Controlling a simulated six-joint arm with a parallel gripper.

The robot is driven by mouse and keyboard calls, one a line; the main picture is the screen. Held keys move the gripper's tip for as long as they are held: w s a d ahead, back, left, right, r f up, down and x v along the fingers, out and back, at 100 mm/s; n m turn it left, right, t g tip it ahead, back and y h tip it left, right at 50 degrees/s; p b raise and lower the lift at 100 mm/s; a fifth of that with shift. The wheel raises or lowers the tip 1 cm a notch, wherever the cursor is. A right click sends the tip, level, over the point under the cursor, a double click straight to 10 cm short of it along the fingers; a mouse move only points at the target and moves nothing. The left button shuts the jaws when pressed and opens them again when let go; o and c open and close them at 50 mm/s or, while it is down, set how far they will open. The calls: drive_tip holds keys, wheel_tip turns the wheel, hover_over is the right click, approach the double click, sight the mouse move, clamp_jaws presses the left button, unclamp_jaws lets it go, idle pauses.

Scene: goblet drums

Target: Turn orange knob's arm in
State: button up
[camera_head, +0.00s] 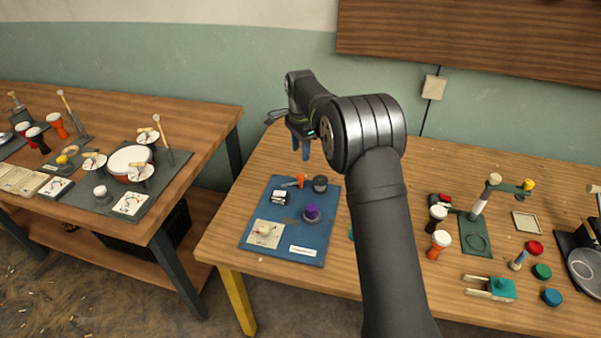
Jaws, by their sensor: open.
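The orange knob (300,180) stands near the back edge of the blue board (328,225). A small arm (288,184) shows at its left, pointing left; its details are too small to tell. My gripper (300,148) is above and behind the board, apart from the knob. Its blue fingers point down, spread with a gap between them, and nothing shows in them.
The board also holds a dark round piece (320,184) right of the orange knob, a black-and-white block (279,197), a purple knob (311,211) and a cream knob (264,230). Drums and stands fill the table's right side. A second table (205,125) stands left.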

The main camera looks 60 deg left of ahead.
sight(301, 175)
wheel_tip(301, 175, down, 10)
drive_tip(key=shift+f, duration=0.1)
idle(0.4)
clamp_jaws()
